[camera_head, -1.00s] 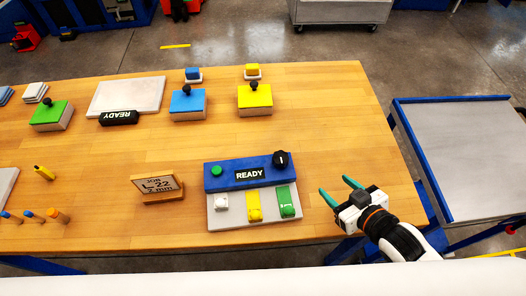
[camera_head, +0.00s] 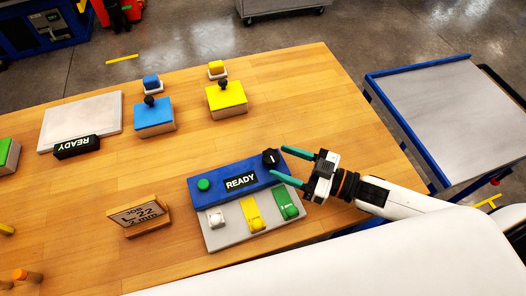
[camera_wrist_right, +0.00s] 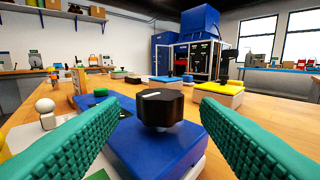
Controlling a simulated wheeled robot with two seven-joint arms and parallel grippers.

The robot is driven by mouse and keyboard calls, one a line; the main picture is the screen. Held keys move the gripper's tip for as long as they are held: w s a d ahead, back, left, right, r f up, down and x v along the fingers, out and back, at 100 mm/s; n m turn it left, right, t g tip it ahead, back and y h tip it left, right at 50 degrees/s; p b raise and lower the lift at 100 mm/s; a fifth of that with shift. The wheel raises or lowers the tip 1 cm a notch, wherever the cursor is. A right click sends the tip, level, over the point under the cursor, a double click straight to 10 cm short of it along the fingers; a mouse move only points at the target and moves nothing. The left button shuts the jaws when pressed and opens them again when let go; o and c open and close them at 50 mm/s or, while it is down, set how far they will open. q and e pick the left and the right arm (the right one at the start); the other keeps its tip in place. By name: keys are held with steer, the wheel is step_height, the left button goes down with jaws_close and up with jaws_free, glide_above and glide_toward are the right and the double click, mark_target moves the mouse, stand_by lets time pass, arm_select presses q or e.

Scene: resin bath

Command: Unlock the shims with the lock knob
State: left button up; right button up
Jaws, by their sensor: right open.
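The black lock knob (camera_head: 271,158) stands on the right end of the blue panel (camera_head: 222,186), which has a green button (camera_head: 204,185) and a READY display (camera_head: 240,181). White, yellow and green shims (camera_head: 286,203) sit in the grey front part of the unit. My right gripper (camera_head: 280,166) is open, its green fingers on either side of the knob in the head view. In the right wrist view the knob (camera_wrist_right: 160,108) is centred ahead between the spread fingers, with no contact visible. My left gripper is not in view.
A job sign (camera_head: 139,215) stands left of the unit. Blue (camera_head: 154,117) and yellow (camera_head: 227,99) blocks with black knobs stand farther back, near a white plate (camera_head: 80,119) with a READY display. A blue-edged cart (camera_head: 445,110) is at the right. The table centre is clear.

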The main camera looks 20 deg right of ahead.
mark_target(263, 155)
steer(key=x, duration=0.4)
steer(key=shift+w+a+p, duration=0.15)
steer(key=shift+p, duration=0.2)
steer(key=shift+x, duration=0.8)
steer(key=shift+c, duration=0.3)
steer(key=c, duration=0.9)
steer(key=shift+c, duration=0.2)
